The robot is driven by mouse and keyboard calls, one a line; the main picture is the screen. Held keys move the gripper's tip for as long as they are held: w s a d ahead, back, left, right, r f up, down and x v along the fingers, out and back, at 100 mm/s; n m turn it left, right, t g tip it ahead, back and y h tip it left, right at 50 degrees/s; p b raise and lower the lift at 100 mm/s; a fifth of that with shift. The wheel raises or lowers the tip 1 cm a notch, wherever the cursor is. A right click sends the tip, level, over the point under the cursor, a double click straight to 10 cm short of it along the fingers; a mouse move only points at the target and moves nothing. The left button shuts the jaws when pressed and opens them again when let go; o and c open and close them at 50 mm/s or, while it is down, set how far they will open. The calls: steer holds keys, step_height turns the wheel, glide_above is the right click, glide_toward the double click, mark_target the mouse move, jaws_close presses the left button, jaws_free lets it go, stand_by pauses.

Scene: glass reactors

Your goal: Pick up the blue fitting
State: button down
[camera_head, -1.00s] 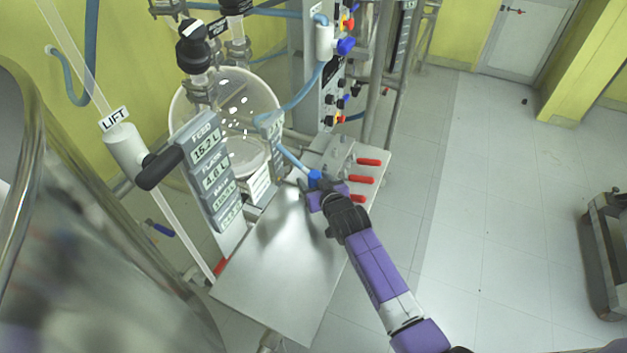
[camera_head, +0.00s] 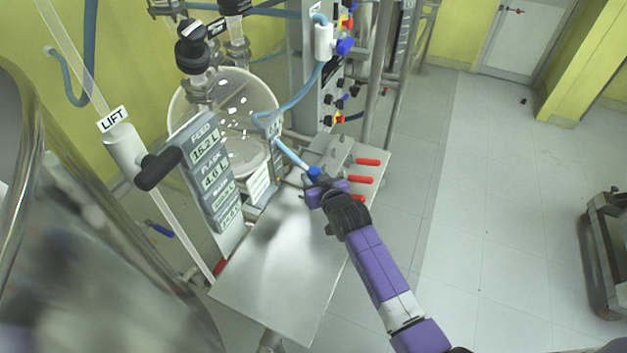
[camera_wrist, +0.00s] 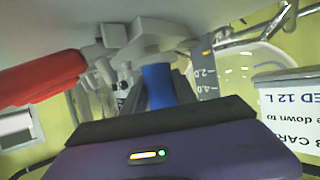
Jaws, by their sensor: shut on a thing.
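The blue fitting (camera_head: 314,172) is at the end of a light blue hose (camera_head: 290,155), above the metal shelf. My gripper (camera_head: 322,184) is shut on it, reaching in from the lower right. In the wrist view the blue fitting (camera_wrist: 158,86) stands just beyond the dark edge of my gripper (camera_wrist: 160,118). The fingertips are partly hidden, so the exact grip on the fitting does not show.
The metal shelf (camera_head: 275,270) has several red-handled clamps or valves (camera_head: 361,180) along its right side. A round glass flask (camera_head: 245,110) and a panel with displays (camera_head: 207,160) stand to the left. Open floor (camera_head: 490,230) lies to the right.

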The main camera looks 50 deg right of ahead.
mark_target(313, 169)
step_height(313, 169, up, 19)
steer(key=p, duration=0.2)
steer(key=shift+r+p, duration=0.15)
steer(key=shift+p, duration=0.2)
steer(key=shift+p, duration=0.3)
steer(key=shift+r+p, duration=1.4)
steer(key=shift+r, duration=0.3)
